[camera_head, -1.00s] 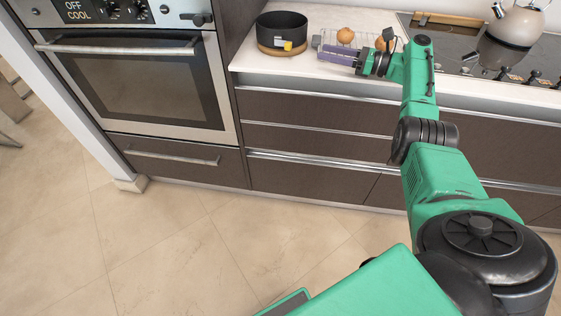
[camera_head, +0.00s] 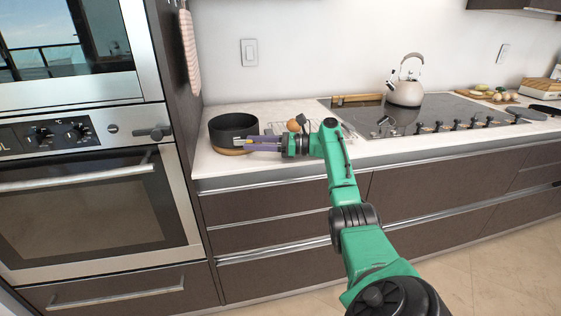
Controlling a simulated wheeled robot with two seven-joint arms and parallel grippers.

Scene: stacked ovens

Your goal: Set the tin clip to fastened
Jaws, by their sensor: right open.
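A round black tin (camera_head: 228,130) with a tan base stands on the white counter, left of the hob. A small yellow clip (camera_head: 249,138) shows on its right side, partly hidden by my gripper. My right gripper (camera_head: 242,146) is open, with purple fingers pointing left. Its fingertips are at the tin's right side, by the clip. I cannot tell whether they touch it, or whether the clip is fastened. My left gripper is not in view.
A kettle (camera_head: 405,92) stands on the black hob (camera_head: 445,108). Stacked ovens (camera_head: 85,210) flank the counter on the left. Drawers (camera_head: 265,206) run below the counter.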

